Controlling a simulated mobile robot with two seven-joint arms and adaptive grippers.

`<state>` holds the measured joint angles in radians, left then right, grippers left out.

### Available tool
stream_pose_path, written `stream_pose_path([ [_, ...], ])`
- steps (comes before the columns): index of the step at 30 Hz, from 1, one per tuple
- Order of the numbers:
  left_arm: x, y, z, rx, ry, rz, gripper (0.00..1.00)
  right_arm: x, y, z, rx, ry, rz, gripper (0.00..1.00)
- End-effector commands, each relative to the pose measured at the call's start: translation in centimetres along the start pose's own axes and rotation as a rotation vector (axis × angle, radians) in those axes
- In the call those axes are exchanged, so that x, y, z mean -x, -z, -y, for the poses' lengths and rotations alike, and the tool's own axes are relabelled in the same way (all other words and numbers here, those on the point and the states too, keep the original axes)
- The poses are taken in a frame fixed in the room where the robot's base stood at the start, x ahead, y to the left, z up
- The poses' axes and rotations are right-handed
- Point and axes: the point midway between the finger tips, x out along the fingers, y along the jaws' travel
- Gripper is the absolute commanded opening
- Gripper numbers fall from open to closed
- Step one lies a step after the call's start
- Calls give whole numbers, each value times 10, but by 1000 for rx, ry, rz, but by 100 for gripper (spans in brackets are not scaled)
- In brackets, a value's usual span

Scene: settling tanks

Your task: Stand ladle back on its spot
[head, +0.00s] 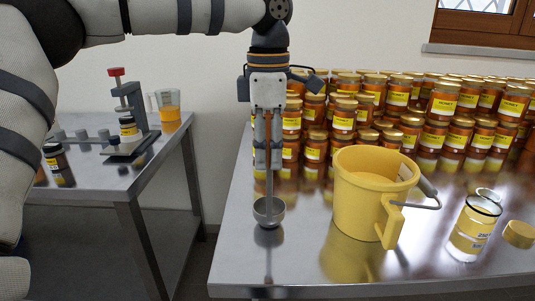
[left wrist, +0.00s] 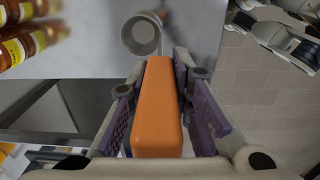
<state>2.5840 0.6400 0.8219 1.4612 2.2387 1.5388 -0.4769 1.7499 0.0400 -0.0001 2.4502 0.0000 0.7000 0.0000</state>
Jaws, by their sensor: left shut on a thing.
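The ladle has an orange-brown handle and a grey metal cup (head: 268,211). It hangs upright, cup down, at the left end of the steel table, left of the yellow bucket. My left gripper (head: 268,160) points down and is shut around its handle. In the left wrist view the orange handle (left wrist: 157,110) lies between the two finger pads, with the round cup (left wrist: 141,35) beyond it. The cup is at or just above the tabletop; I cannot tell if it touches. No marked spot for the ladle can be made out. My right gripper is not in view.
The steel table (head: 300,270) holds the yellow bucket (head: 362,205), an open glass jar (head: 475,225), a loose lid (head: 519,233) and stacked honey jars (head: 440,125) behind. A second table at left carries a press (head: 130,115) and a measuring jug (head: 169,105). A gap separates the tables.

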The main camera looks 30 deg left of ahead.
Motion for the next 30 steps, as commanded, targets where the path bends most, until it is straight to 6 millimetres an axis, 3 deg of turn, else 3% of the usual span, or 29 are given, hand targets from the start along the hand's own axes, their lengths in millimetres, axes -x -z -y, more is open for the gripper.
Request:
stream_pose_path([
  [10, -5, 0, 0, 0, 0, 0, 0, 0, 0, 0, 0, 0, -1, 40],
  [11, -5, 0, 0, 0, 0, 0, 22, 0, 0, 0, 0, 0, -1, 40],
  [13, -5, 0, 0, 0, 0, 0, 38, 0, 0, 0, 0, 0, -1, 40],
  [14, -5, 0, 0, 0, 0, 0, 40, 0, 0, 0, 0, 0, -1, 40],
  [23, -3, 0, 0, 0, -1, 1, 40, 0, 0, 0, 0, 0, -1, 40],
  [26, 8, -1, -1, 2, -2, 1, 40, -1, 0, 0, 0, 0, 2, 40],
  [30, 38, -1, -1, 1, -3, 1, 40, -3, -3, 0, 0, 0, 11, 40],
])
